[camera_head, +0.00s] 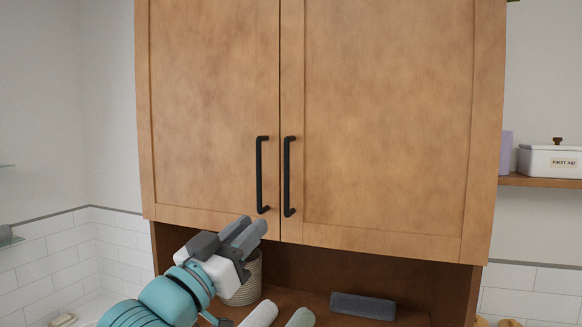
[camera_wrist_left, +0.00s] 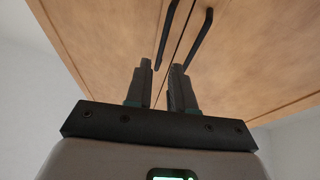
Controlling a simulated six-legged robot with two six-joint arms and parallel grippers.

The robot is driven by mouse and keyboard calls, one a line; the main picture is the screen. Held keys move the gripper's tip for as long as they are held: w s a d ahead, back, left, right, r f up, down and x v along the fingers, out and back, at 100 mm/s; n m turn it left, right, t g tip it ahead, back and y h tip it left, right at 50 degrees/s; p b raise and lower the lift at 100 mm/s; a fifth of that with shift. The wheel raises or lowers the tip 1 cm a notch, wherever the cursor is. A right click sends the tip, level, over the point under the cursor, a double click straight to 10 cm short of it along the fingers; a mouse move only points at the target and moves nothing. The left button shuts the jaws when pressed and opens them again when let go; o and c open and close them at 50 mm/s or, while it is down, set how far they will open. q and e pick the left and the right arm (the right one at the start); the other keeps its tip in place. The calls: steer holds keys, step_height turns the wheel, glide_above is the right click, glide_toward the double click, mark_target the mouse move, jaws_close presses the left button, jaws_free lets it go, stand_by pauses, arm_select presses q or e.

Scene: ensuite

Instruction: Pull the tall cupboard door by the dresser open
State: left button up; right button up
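A tall wooden wall cupboard has a left door (camera_head: 208,100) and a right door (camera_head: 385,110), both shut, with a thin seam between them. Each has a black vertical bar handle near the seam, the left handle (camera_head: 259,175) and the right handle (camera_head: 287,178). My left gripper (camera_head: 252,228) is just below the lower end of the left handle, fingers pointing up. In the left wrist view my left gripper (camera_wrist_left: 161,66) has its fingers apart with nothing between them; the left handle (camera_wrist_left: 169,30) and right handle (camera_wrist_left: 200,42) lie beyond the tips. My right gripper is out of view.
Below the doors is an open niche with a ribbed beige cup (camera_head: 246,282), rolled towels (camera_head: 260,314) and a dark grey block (camera_head: 362,305). No dresser shows.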

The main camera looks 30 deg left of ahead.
mark_target(285, 170)
arm_select(q)
steer(key=r+p+x, duration=0.1)
steer(key=p+x, duration=0.1)
steer(key=x, duration=0.3)
steer(key=r+p+x, duration=0.1)
steer(key=p+x, duration=0.2)
steer(key=x, duration=0.2)
steer(key=s+r+p+x, duration=0.1)
steer(key=p+x, duration=0.2)
steer(key=x, duration=0.2)
steer(key=shift+a+r, duration=0.15)
steer(key=shift+a, duration=0.2)
steer(key=shift+s+r+t, duration=0.1)
steer(key=shift+s+t, duration=0.05)
steer(key=shift+t, duration=0.15)
jaws_close()
